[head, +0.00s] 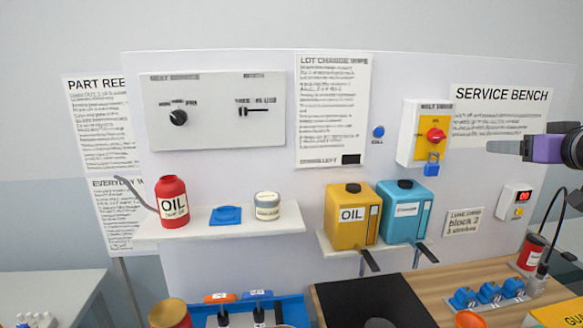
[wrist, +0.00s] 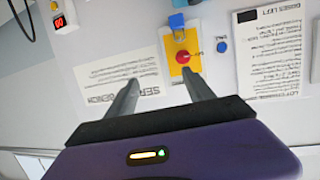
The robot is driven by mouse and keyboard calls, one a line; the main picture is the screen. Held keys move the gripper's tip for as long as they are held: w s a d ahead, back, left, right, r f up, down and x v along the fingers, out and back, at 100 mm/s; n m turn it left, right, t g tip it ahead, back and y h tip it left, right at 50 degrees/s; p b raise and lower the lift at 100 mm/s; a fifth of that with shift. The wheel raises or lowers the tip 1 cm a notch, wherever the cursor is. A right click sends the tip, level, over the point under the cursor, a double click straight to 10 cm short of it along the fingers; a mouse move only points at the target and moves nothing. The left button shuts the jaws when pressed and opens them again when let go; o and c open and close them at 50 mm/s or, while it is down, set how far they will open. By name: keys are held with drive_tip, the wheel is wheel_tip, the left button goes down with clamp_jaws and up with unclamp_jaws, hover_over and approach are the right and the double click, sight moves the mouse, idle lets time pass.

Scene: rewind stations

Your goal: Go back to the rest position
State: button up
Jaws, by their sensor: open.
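My gripper (head: 505,148) is at the right side of the head view, in front of the service bench sign (head: 500,112), with only part of it in the frame. In the wrist view my gripper (wrist: 160,88) shows two grey fingers spread apart with nothing between them. Beyond the fingers, the upside-down wall shows the service bench sign (wrist: 95,80) and the yellow switch plate with a red knob (wrist: 183,57). The fingers appear apart from the wall.
A shelf (head: 285,222) holds a red oil can (head: 172,202). Yellow (head: 350,215) and blue (head: 405,210) canisters stand on a bracket shelf. A wooden bench (head: 440,290) with blue parts (head: 490,293) lies below. Open air surrounds my gripper.

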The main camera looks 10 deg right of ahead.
drive_tip(key=s+a+f+m+t+h+b, duration=0.1)
drive_tip(key=s+a+f, duration=0.3)
drive_tip(key=f, duration=0.4)
drive_tip(key=s+a+f+m+t+h, duration=0.1)
drive_tip(key=s+a+f+t+h, duration=0.1)
drive_tip(key=s+a+f, duration=0.45)
drive_tip(key=s+a+f+m+t+h+b, duration=0.1)
drive_tip(key=s+a+f, duration=0.15)
drive_tip(key=f, duration=0.75)
drive_tip(key=s+a+f+n+g+y+b, duration=0.1)
drive_tip(key=s+a+f, duration=0.4)
drive_tip(key=s, duration=0.6)
drive_tip(key=s+a+f+n+g+y+b, duration=0.1)
drive_tip(key=s+a+f, duration=0.5)
drive_tip(key=s, duration=0.6)
drive_tip(key=s+a+f+n+g+y+b, duration=0.1)
drive_tip(key=s+a+f+n+g+y, duration=0.1)
drive_tip(key=s+a+f, duration=0.4)
drive_tip(key=s+a+y, duration=0.1)
drive_tip(key=s, duration=0.4)
drive_tip(key=shift+s+y, duration=0.4)
